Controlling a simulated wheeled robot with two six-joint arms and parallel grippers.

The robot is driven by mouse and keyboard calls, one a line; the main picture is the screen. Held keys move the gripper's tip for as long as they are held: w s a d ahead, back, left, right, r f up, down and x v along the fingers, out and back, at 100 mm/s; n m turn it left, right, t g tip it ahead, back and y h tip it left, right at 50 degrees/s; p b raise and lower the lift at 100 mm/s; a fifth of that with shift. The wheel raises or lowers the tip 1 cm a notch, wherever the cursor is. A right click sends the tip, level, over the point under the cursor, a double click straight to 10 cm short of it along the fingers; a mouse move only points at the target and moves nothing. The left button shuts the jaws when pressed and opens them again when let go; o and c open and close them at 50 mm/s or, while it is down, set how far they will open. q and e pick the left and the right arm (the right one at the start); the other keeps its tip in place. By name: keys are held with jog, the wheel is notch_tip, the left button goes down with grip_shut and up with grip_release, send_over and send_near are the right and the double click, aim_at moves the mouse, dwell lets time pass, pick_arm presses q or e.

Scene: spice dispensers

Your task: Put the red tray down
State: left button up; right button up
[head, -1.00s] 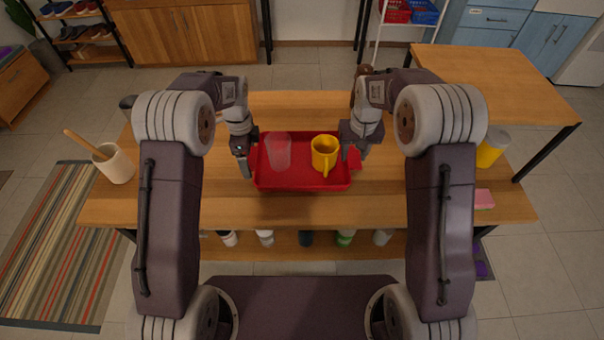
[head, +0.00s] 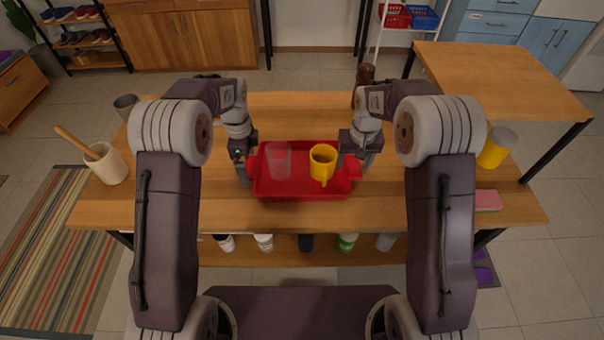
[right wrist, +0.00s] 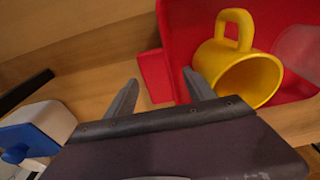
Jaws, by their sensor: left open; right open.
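The red tray (head: 300,190) lies on the wooden table, with a yellow mug (head: 322,163) and a clear cup (head: 279,160) standing in it. The right wrist view shows the yellow mug (right wrist: 240,75) and the tray's red wall (right wrist: 177,50) close by. My left gripper (head: 243,174) is at the tray's left end, open; its fingers are partly hidden. My right gripper (head: 354,166) is at the tray's right end, open. In the right wrist view its fingers (right wrist: 160,95) are spread, with a red tray handle (right wrist: 154,75) just beyond them and nothing gripped.
A white pot with a wooden stick (head: 108,164) stands at the table's left, near a dark cup (head: 126,105). A brown bottle (head: 365,75) is at the back. A yellow container (head: 494,148) and a pink block (head: 488,200) are at the right. The table front is clear.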

pick_arm(q)
notch_tip(320, 180, up, 10)
pick_arm(e)
notch_tip(320, 180, up, 12)
jog(key=s, duration=0.1)
jog(key=shift+s, duration=0.25)
pick_arm(q)
jog(key=shift+f, duration=0.1)
dwell(0.3)
